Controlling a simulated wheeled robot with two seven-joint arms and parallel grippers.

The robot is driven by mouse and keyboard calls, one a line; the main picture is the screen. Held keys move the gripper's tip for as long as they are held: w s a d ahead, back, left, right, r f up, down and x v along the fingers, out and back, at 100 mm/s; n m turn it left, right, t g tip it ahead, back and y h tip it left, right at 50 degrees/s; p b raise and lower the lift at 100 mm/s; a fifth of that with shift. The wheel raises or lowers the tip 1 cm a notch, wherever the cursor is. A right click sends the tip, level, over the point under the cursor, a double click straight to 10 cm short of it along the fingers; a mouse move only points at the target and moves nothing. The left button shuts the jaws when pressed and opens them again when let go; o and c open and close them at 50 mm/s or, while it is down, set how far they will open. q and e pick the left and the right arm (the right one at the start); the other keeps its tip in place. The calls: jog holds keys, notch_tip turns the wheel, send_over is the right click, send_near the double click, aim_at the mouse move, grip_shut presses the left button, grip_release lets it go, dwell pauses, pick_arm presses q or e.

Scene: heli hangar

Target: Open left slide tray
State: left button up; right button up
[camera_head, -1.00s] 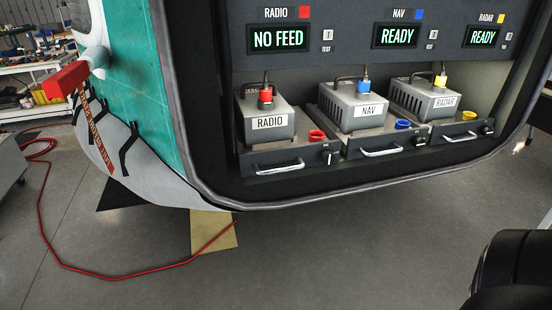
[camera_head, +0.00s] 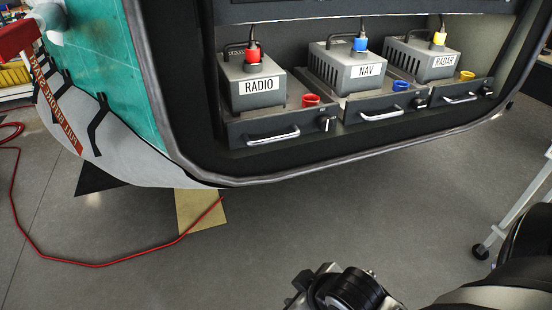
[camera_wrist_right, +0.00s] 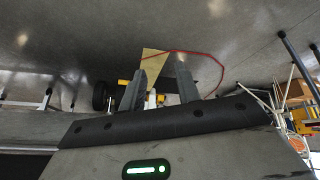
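The left slide tray (camera_head: 240,131), under the unit labelled RADIO (camera_head: 255,88), sits in the aircraft's open bay. It lines up with the trays beside it and looks pushed in. Its silver handle (camera_head: 273,136) is on the front face, with a dark latch (camera_head: 326,124) at the right end. A red cap (camera_head: 311,100) stands on the tray. My right gripper (camera_head: 312,283) shows partly at the bottom edge, well below the tray and apart from it. In the right wrist view its two fingers (camera_wrist_right: 160,75) are spread with nothing between them. My left gripper is not in view.
The NAV tray (camera_head: 361,113) and RADAR tray (camera_head: 440,97) are to the right. The bay's rounded lower rim (camera_head: 300,176) runs below the trays. A red hose (camera_head: 100,264) and a yellow floor patch (camera_head: 198,214) lie at left. A wheeled stand (camera_head: 509,215) is at right.

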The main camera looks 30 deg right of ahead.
jog(key=w+d+r+n+t+h, duration=0.1)
jog(key=w+d+n+t+h, duration=0.2)
jog(key=d, duration=0.6)
jog(key=n+t+y, duration=0.7)
jog(key=n+y, duration=0.6)
jog(key=n, duration=0.7)
send_near(276, 139)
jog(key=shift+t, duration=0.3)
jog(key=x, duration=0.6)
jog(key=f+x, duration=0.1)
jog(key=x, duration=0.3)
jog(key=shift+w+r, duration=0.1)
jog(key=shift+w, duration=0.15)
jog(key=shift+c, duration=0.3)
grip_shut()
